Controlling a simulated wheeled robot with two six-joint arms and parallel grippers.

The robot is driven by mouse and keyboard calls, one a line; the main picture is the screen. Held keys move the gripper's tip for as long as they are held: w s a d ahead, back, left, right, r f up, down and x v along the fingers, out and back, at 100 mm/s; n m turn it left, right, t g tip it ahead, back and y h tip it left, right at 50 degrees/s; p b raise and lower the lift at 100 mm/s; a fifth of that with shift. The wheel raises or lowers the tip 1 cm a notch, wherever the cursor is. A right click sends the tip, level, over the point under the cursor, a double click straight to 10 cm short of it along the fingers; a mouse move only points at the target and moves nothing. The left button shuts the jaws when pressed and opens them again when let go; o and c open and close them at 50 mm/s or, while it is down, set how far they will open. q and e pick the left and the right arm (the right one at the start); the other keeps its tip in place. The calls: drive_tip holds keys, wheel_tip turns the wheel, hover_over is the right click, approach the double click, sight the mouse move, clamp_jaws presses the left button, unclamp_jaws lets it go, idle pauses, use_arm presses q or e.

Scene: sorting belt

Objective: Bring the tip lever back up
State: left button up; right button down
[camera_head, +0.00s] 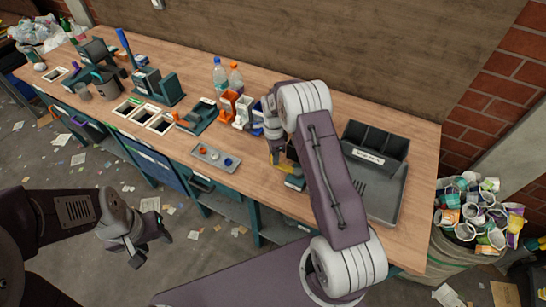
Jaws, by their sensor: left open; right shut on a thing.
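My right gripper (275,143) is over the worktop, mostly hidden by my own arm. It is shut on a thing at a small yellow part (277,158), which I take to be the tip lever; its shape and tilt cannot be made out. A teal block (294,182) shows just below it, close to the bench's front edge. My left gripper (143,254) is open and empty, low in front of the bench and far from the lever.
A grey tray (208,157) with small coloured caps lies left of my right gripper. Orange and white holders (236,108) and two bottles (220,76) stand behind. A dark compartment bin (374,148) is to the right. A sack of cups (477,213) stands beyond the bench's right end.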

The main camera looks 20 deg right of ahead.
drive_tip(key=shift+d, duration=0.1)
drive_tip(key=c, duration=1.2)
unclamp_jaws()
drive_tip(key=shift+o, duration=0.2)
drive_tip(key=shift+d, duration=0.15)
wheel_tip(320, 180, up, 9)
drive_tip(key=shift+b, duration=0.4)
